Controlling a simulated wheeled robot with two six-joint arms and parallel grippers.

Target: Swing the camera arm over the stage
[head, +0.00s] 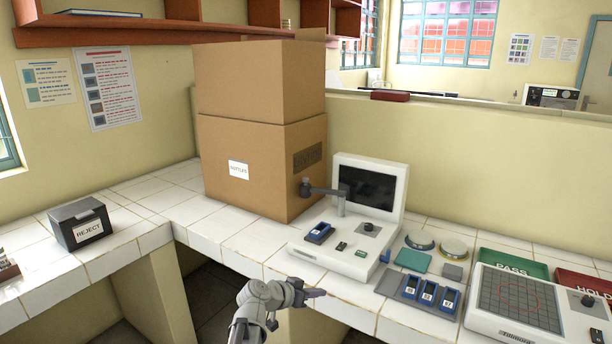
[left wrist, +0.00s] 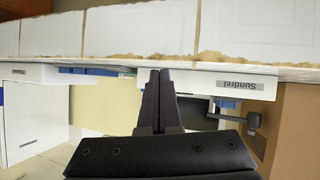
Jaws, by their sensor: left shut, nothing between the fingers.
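The white imaging device (head: 362,262) stands on the tiled counter with a dark screen (head: 368,187) tilted up at its back. Its dark grey camera arm (head: 325,191) reaches left from a short post, with its round head out in front of the cardboard box. A blue piece (head: 319,232) sits on the left of the device's base, on what looks like the stage. My left gripper (head: 322,293) is shut and empty, in front of the counter edge and below the device. In the left wrist view its fingers (left wrist: 158,75) are together, and the camera arm (left wrist: 243,119) shows at the right.
Stacked cardboard boxes (head: 262,165) stand close behind and left of the camera arm. To the right are a tray of blue pieces (head: 411,293), a gridded panel (head: 512,300) and the green PASS tray (head: 513,265). A REJECT box (head: 83,224) sits far left.

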